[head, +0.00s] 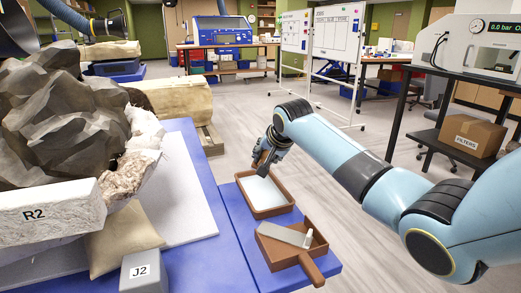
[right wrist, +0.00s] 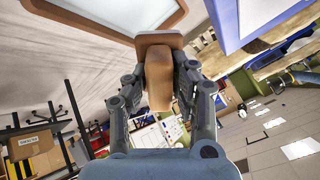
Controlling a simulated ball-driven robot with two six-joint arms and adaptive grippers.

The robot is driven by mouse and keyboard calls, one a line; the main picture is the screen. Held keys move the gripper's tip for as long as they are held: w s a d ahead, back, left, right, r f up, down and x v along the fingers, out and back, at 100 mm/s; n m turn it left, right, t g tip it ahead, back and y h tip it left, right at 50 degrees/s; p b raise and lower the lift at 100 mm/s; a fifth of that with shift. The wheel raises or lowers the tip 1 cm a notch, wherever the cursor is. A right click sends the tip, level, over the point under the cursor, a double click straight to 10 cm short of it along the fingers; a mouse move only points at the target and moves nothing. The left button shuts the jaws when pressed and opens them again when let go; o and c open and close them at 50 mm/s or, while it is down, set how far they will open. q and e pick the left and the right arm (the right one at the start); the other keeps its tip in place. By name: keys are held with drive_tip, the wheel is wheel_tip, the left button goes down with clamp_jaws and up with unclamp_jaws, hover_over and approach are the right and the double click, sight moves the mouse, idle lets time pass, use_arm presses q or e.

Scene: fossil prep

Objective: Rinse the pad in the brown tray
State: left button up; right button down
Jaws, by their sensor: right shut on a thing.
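Two brown trays stand on the blue table's right end. The far brown tray (head: 287,208) has a pale, flat white inside; I cannot tell whether that is water or a lining. My right gripper (head: 265,163) is at its far side, shut on its brown handle. In the right wrist view the handle (right wrist: 158,82) sits between both fingers (right wrist: 158,95), with the tray's rim (right wrist: 150,40) beyond. The near brown tray (head: 280,258) has its handle toward me and holds a pale grey bar-shaped piece (head: 285,235), perhaps the pad. My left gripper is out of view.
A large grey rock (head: 60,115), a block marked R2 (head: 55,215), a tan sandbag (head: 122,240) and a grey block marked J2 (head: 142,272) crowd the left of the blue table (head: 190,265). Open floor (head: 230,125) lies behind the trays.

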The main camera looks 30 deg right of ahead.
drive_tip(key=shift+s+a+f+b, duration=0.1)
drive_tip(key=shift+s+f+b, duration=0.25)
drive_tip(key=shift+s, duration=0.05)
drive_tip(key=shift+s+f, duration=0.2)
drive_tip(key=shift+f, duration=0.1)
drive_tip(key=f+b, duration=0.1)
drive_tip(key=f, duration=0.1)
drive_tip(key=f+b, duration=0.1)
drive_tip(key=b, duration=0.1)
drive_tip(key=f+b, duration=0.1)
drive_tip(key=f, duration=0.1)
drive_tip(key=shift+s+a+f+b, duration=0.15)
drive_tip(key=shift+s+f+b, duration=0.2)
drive_tip(key=shift+b, duration=0.05)
drive_tip(key=shift+w+f+b, duration=0.4)
drive_tip(key=shift+w+f, duration=0.05)
drive_tip(key=shift+w, duration=0.15)
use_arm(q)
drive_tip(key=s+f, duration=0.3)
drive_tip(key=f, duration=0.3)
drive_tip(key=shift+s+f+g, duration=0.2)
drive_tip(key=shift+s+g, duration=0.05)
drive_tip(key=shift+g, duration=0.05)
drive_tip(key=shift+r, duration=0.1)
use_arm(e)
drive_tip(key=shift+r+p, duration=0.1)
drive_tip(key=shift+p, duration=0.35)
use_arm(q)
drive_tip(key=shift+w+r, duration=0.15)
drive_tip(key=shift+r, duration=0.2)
